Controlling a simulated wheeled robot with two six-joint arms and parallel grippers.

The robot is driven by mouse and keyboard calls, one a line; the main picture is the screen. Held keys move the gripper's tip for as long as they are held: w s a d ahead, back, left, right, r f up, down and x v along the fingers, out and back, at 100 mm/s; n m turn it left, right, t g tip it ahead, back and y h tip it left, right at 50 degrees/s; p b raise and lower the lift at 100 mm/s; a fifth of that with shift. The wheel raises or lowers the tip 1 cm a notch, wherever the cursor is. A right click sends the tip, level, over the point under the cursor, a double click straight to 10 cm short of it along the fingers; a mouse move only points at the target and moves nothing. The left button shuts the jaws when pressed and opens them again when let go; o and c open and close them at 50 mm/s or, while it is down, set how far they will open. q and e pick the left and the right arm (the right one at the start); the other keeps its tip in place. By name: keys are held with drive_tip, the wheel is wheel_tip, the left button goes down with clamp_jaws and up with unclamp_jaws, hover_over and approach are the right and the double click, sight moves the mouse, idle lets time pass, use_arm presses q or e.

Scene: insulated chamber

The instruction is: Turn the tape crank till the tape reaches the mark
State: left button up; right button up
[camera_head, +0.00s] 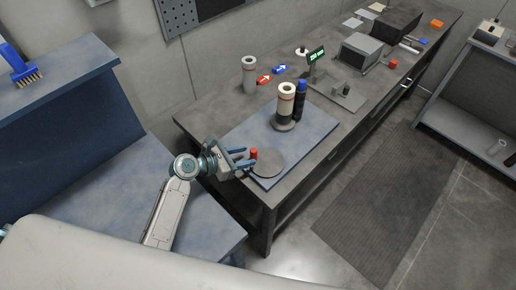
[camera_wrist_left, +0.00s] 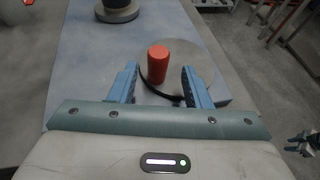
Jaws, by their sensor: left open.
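The tape crank is a round grey disc (camera_head: 268,165) with an upright red knob (camera_head: 254,153) near its rim, at the near corner of the blue mat. My left gripper (camera_head: 244,159) is at the knob's left side in the head view. In the left wrist view the red knob (camera_wrist_left: 158,64) stands ahead of and between the two blue fingers of my open gripper (camera_wrist_left: 160,84). I cannot tell whether a finger touches it. A white roll with a red band (camera_head: 286,99) stands upright on a dark round base behind the disc.
A dark blue-capped bottle (camera_head: 300,101) stands right of the roll. The blue mat (camera_head: 238,133) lies on the long grey bench.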

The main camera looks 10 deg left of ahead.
sight(258, 157)
use_arm(q)
drive_tip(key=p+x, duration=0.1)
drive_tip(key=x, duration=0.4)
drive_tip(key=shift+w+a, duration=0.2)
drive_tip(key=shift+w+d+f, duration=0.2)
drive_tip(key=shift+d+f, duration=0.1)
drive_tip(key=shift+d, duration=0.25)
drive_tip(key=shift+w+f, duration=0.1)
clamp_jaws()
drive_tip(key=shift+w+m+g, duration=0.1)
drive_tip(key=shift+m+g, duration=0.3)
